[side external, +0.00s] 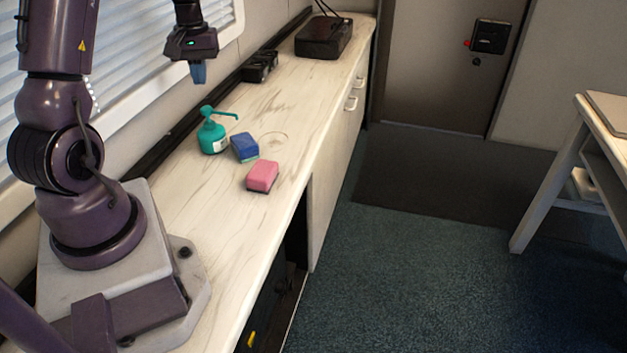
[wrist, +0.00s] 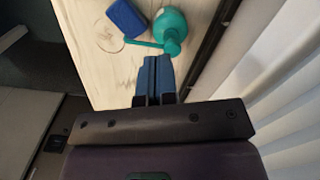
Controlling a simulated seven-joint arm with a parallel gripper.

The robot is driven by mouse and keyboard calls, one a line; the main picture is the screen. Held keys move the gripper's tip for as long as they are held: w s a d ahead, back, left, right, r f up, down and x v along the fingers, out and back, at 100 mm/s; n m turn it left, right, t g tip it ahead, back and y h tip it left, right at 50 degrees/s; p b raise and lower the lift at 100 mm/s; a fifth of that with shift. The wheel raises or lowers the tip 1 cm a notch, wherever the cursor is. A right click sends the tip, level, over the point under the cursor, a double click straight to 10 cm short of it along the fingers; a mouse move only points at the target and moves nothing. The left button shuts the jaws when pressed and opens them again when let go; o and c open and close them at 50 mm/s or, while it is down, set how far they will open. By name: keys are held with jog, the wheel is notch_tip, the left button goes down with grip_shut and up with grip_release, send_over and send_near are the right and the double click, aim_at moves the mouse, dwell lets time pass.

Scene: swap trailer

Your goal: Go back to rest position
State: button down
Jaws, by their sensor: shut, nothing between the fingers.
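My gripper (side external: 199,74) hangs high over the back part of the counter, by the window, with its blue fingers pointing down. In the wrist view the two blue fingers (wrist: 156,76) are together with nothing between them. It is apart from everything on the counter. A green pump bottle (side external: 212,138) stands upright on the counter; it also shows in the wrist view (wrist: 171,25), just beyond the fingers. A blue sponge (side external: 244,147) lies beside the bottle and also shows in the wrist view (wrist: 126,17). A pink sponge (side external: 262,176) lies closer to the counter's front edge.
The light counter (side external: 190,205) has a faint ring mark near the blue sponge. A black box (side external: 323,37) and a smaller dark object (side external: 260,66) sit at its far end. The window blinds (side external: 120,50) run close beside my arm. Air around my gripper looks clear.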

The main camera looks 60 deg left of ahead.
jog(key=s+d+r+m+t, duration=0.1)
jog(key=d+r+m, duration=0.3)
jog(key=d, duration=0.6)
jog(key=s+d+r+m+t, duration=0.2)
jog(key=d+r+m+t, duration=0.1)
jog(key=d, duration=0.8)
jog(key=s+d+r+m+t, duration=0.1)
jog(key=d+r+m, duration=0.5)
jog(key=d, duration=0.5)
jog(key=shift+s+d+r+t+y, duration=0.3)
jog(key=shift+r+t, duration=0.1)
jog(key=shift+r, duration=0.35)
